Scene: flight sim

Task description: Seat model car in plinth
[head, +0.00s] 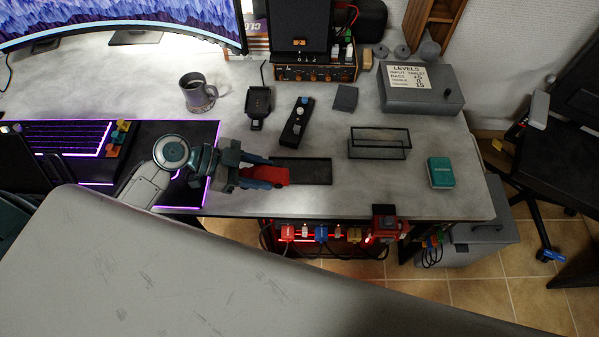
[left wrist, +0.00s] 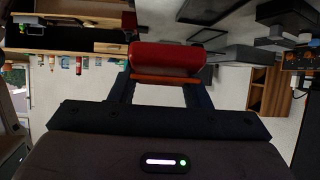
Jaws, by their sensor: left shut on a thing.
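The red model car (head: 273,175) is held in my left gripper (head: 262,173), near the front edge of the desk. The dark flat plinth (head: 312,171) lies on the desk directly to the right, and the car's far end overlaps its left part in the head view. I cannot tell whether the car touches the plinth or hovers over it. In the left wrist view the red car (left wrist: 167,58) sits across the fingertips of my left gripper (left wrist: 165,76), which is shut on it. My right gripper is not in view.
A clear dark-edged case (head: 379,144) stands behind and right of the plinth. A teal box (head: 441,172) is further right. A black controller (head: 297,121), a phone-like holder (head: 258,106) and a mug (head: 197,92) stand behind. Desk between plinth and teal box is clear.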

